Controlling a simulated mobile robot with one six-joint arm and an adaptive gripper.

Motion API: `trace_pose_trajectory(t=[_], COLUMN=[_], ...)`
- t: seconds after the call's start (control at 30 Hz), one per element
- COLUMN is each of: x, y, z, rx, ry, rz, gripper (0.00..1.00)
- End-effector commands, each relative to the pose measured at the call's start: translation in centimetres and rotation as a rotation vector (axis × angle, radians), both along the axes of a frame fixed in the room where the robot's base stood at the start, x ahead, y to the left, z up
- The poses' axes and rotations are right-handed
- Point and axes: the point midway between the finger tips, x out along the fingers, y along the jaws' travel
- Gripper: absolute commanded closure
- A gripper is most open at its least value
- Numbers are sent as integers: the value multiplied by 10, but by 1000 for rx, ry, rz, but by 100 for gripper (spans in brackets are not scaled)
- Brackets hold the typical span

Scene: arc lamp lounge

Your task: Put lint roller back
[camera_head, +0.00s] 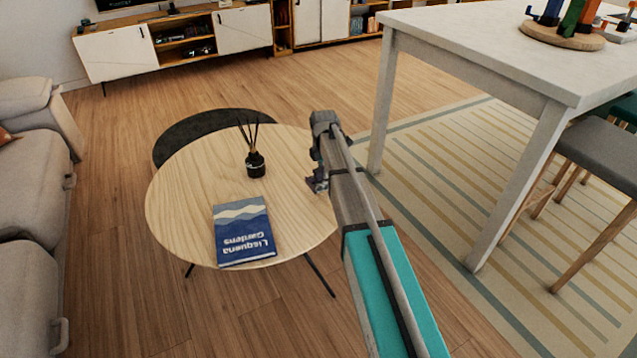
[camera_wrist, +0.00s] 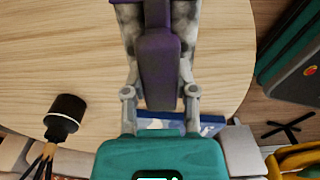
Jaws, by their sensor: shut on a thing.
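My gripper (camera_head: 317,182) is over the right edge of the round wooden coffee table (camera_head: 185,190). In the wrist view, my gripper (camera_wrist: 157,25) is shut on a purple thing (camera_wrist: 158,70), which looks like the lint roller; its far end is cut off at the top. The table (camera_wrist: 60,45) is below it in that view. I cannot tell whether the held thing touches the table.
A white table (camera_head: 440,30) is at right, a grey sofa (camera_head: 30,200) at left. The tabletop's left is clear.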

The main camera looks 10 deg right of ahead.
Motion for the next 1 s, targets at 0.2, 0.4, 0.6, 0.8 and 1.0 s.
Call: trace_pose_trajectory(t=[0.2, 0.4, 0.6, 0.8, 1.0], x=[0, 2, 11, 9, 9], y=[0, 1, 1, 1, 2], z=[0, -2, -15, -32, -41], rx=[0, 0, 0, 0, 0], ry=[0, 0, 0, 0, 0], rz=[0, 1, 1, 1, 1], gripper=[100, 100, 100, 100, 100])
